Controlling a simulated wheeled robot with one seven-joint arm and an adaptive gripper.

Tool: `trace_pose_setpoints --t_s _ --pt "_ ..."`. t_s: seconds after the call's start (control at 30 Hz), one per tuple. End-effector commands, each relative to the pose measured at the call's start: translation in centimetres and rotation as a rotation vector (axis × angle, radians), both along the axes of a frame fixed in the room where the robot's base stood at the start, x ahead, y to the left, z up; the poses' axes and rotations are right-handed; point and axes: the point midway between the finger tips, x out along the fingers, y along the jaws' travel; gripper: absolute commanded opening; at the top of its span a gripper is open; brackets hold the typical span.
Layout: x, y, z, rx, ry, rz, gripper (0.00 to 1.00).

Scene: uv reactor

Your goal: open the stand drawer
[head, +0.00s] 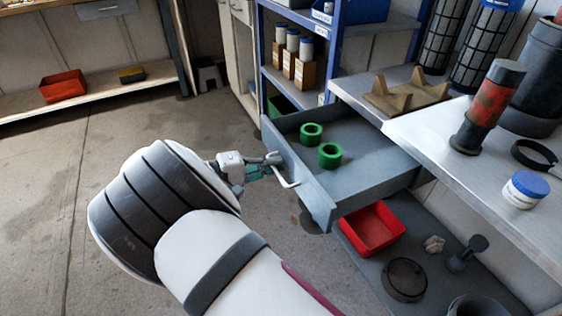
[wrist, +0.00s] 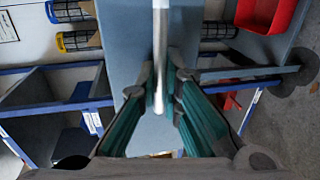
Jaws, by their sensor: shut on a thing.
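The stand drawer (head: 360,170) is a grey drawer pulled well out from under the grey worktop in the head view. Two green rings (head: 329,155) lie inside it. Its front carries a pale bar handle (head: 288,178), which also shows in the wrist view (wrist: 160,60) running down between the fingers. My gripper (head: 270,170) is at the drawer front, shut on the handle. In the wrist view my gripper (wrist: 160,100) has teal finger pads on both sides of the bar. The exact contact is partly hidden in the head view by the fingers.
Below the drawer, a lower shelf holds a red bin (head: 372,230) and dark parts (head: 405,280). The worktop (head: 420,125) bears a wooden cradle (head: 408,95), a red-black cylinder (head: 487,108) and a blue-lidded jar (head: 525,188). The floor (head: 110,190) at left is clear.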

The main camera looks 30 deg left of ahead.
Motion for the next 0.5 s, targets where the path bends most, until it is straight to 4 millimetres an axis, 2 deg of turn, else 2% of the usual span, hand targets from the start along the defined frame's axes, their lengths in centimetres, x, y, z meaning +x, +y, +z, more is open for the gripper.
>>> trace_pose_setpoints --t_s 0.37,0.4,0.5 --pt "-0.1 0.11 -0.06 0.001 0.001 0.001 0.0" --pt "-0.1 0.1 -0.05 0.001 0.001 0.001 0.16" --pt "-0.1 0.1 -0.04 0.001 0.001 0.001 0.16"
